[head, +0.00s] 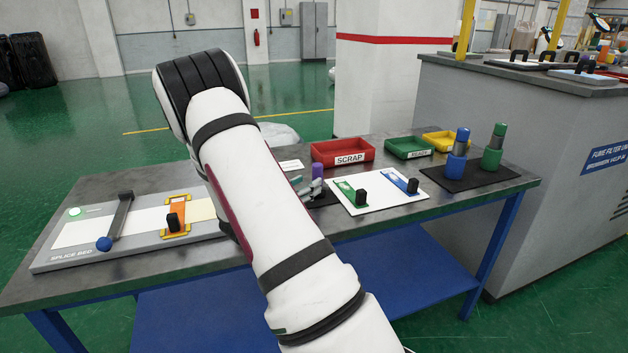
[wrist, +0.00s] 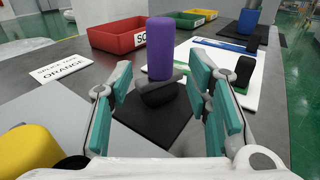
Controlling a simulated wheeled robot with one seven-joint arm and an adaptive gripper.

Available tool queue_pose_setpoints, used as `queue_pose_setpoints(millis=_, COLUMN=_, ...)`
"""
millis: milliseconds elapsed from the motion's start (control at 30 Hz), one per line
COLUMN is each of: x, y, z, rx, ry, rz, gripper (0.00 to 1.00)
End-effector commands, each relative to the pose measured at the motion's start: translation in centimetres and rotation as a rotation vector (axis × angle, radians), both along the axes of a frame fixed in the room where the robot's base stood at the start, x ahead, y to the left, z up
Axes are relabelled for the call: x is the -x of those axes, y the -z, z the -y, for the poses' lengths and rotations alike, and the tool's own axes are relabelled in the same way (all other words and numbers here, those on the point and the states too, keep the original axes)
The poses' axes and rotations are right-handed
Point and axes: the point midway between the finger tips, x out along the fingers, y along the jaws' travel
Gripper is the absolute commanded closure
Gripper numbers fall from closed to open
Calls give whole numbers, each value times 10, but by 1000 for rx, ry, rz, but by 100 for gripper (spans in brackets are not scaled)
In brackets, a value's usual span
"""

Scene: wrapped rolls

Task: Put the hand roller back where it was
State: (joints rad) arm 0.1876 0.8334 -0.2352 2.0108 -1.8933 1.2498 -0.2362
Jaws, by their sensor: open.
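The hand roller, seen as an upright purple cylinder (wrist: 160,48) on a dark grey rounded base (wrist: 158,92), stands on a small black pad (wrist: 150,125) in the wrist view. In the head view its purple part (head: 317,187) shows small beside my arm. My gripper (wrist: 166,92) is open, with one teal-padded finger on each side of the roller. The roller appears between the fingers or just beyond them; I see no finger clearly touching it. In the head view my gripper (head: 309,189) is partly hidden behind my arm.
A red SCRAP bin (head: 342,152) stands behind the roller, and a white board (head: 378,192) with green and blue pieces lies to its right. A card (wrist: 62,69) lies to its left. The splice bed (head: 75,253) is at the far left. Blue (head: 457,143) and green (head: 493,150) items stand farther right.

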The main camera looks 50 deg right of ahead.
Motion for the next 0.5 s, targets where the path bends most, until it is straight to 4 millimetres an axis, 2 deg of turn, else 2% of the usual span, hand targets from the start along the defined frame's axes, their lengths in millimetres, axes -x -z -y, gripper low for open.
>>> queue_pose_setpoints(millis=33, x=-1, y=-1, z=-12, rx=0, ry=-5, rz=-1, gripper=55)
queue_pose_setpoints(millis=200, x=1, y=-2, z=-43, rx=0, ry=-4, rz=-1, gripper=55)
queue_pose_setpoints(millis=333, x=2, y=-3, z=-57, rx=1, ry=-2, rz=0, gripper=55)
queue_pose_setpoints(millis=500, x=6, y=-8, z=-65, rx=-5, ry=12, rz=15, gripper=55)
